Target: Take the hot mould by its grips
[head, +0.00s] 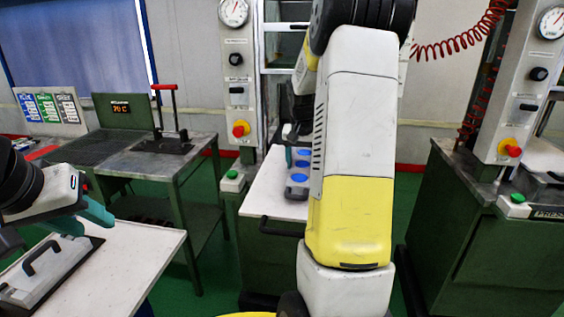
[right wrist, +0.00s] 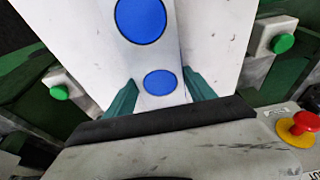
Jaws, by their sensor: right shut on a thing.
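A narrow grey mould piece with blue round discs (right wrist: 160,82) lies on a white board in the right wrist view. In the head view it shows beside my right arm (head: 297,192). My right gripper (right wrist: 160,96) has a teal finger on each side of this piece and is shut on it; my arm hides part of it in the head view. A flat grey plate with a black handle (head: 40,258) lies on a white table at the lower left. My left gripper (head: 82,214) is above the plate's far edge, its teal fingers apart and empty.
Red emergency knobs (head: 240,129) and green buttons are on both sides. A metal bench (head: 165,150) with a temperature display stands at the left.

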